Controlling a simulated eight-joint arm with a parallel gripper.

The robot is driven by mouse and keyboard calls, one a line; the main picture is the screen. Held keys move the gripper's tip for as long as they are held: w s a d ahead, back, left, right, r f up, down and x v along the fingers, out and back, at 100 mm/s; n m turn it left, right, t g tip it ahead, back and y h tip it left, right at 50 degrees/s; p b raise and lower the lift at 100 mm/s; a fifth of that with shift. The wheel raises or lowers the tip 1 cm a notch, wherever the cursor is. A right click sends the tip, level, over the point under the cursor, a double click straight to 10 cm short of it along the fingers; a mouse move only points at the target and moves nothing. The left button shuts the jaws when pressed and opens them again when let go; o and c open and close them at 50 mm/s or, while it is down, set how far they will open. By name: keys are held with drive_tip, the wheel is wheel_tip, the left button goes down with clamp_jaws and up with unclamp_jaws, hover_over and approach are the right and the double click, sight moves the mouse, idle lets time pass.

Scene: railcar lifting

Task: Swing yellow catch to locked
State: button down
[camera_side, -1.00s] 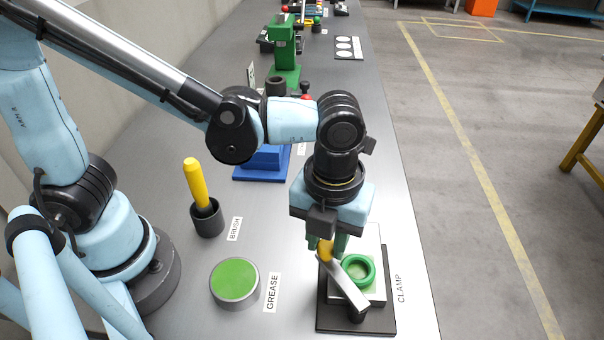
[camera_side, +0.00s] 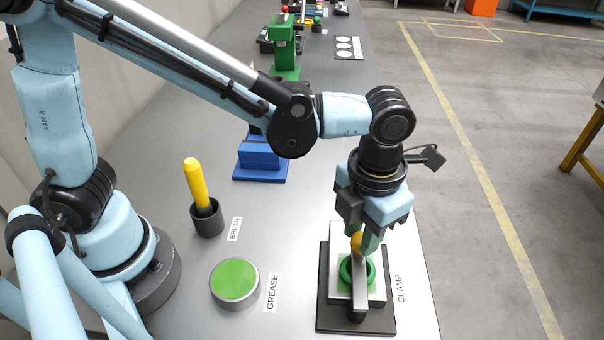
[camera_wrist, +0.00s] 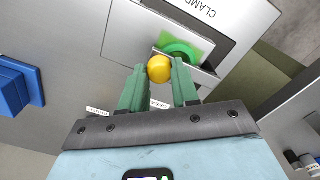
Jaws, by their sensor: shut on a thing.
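The yellow catch knob (camera_side: 356,243) sits at the end of a grey metal lever (camera_side: 359,292) on the clamp fixture (camera_side: 322,318). The lever now lies across the green ring (camera_side: 345,272) on the fixture's pale plate. My gripper (camera_side: 364,240) is above the fixture, its green fingers shut on the yellow knob. In the wrist view the yellow knob (camera_wrist: 159,69) is between the two green fingertips (camera_wrist: 159,75), with the green ring (camera_wrist: 183,52) just beyond it. The lever is mostly hidden in the wrist view.
A grease tin (camera_side: 234,282) with a green top and a black cup (camera_side: 207,220) holding a yellow-handled brush (camera_side: 195,182) stand to the left. A blue block (camera_side: 259,156) and a green stand (camera_side: 284,50) are farther back. The bench's right edge is close to the fixture.

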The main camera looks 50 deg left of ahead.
drive_tip(key=shift+d, duration=0.1)
idle(0.3)
drive_tip(key=c, duration=0.8)
unclamp_jaws()
wheel_tip(320, 180, up, 12)
drive_tip(key=shift+r, duration=0.1)
drive_tip(key=a+f+m+t, duration=0.2)
drive_tip(key=a+m, duration=0.5)
drive_tip(key=m, duration=0.4)
drive_tip(key=a+f+m+t, duration=0.2)
drive_tip(key=a+m, duration=0.6)
drive_tip(key=m, duration=0.3)
drive_tip(key=a+f+m+t, duration=0.2)
drive_tip(key=a+m, duration=0.5)
drive_tip(key=m, duration=0.5)
drive_tip(key=shift+s+a+f+t, duration=0.1)
drive_tip(key=shift+s+a+t, duration=0.3)
drive_tip(key=shift+t, duration=0.2)
